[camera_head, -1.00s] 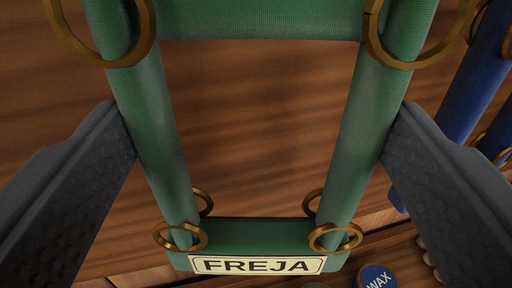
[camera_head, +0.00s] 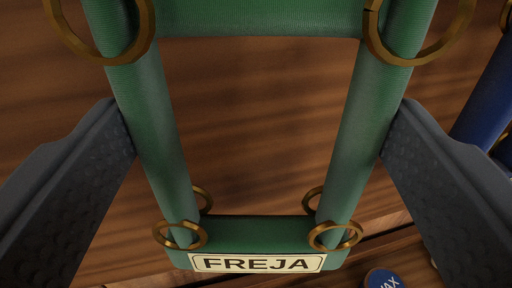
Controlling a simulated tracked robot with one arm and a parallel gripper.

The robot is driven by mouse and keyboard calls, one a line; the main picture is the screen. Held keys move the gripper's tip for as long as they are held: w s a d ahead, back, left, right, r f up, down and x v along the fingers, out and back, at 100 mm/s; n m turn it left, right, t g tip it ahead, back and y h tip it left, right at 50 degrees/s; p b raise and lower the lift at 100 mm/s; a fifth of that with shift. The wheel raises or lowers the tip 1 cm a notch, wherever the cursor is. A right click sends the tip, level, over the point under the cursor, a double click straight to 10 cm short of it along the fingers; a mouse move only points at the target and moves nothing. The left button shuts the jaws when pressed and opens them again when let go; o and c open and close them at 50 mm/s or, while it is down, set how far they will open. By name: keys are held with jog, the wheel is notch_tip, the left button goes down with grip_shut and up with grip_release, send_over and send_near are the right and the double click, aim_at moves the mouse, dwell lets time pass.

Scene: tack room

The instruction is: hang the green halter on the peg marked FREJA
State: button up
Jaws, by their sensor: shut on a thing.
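The green halter (camera_head: 163,125) fills the middle of the view. It has green straps, brass rings and a cream plate reading FREJA (camera_head: 257,263) on its lower strap. My gripper (camera_head: 258,130) is shut on the halter, with one grey finger against the outer side of each long green strap. The top of the halter runs out of the picture. No peg shows in this view.
A brown wooden surface (camera_head: 260,130) lies behind the halter. A blue strap (camera_head: 487,100) with brass rings is at the right edge, partly hidden by my right finger. A round blue tin (camera_head: 381,279), its label partly cut off, is at the bottom right.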

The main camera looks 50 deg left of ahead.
jog(key=o, duration=1.2)
jog(key=shift+o, duration=0.2)
jog(key=shift+s+d, duration=0.1)
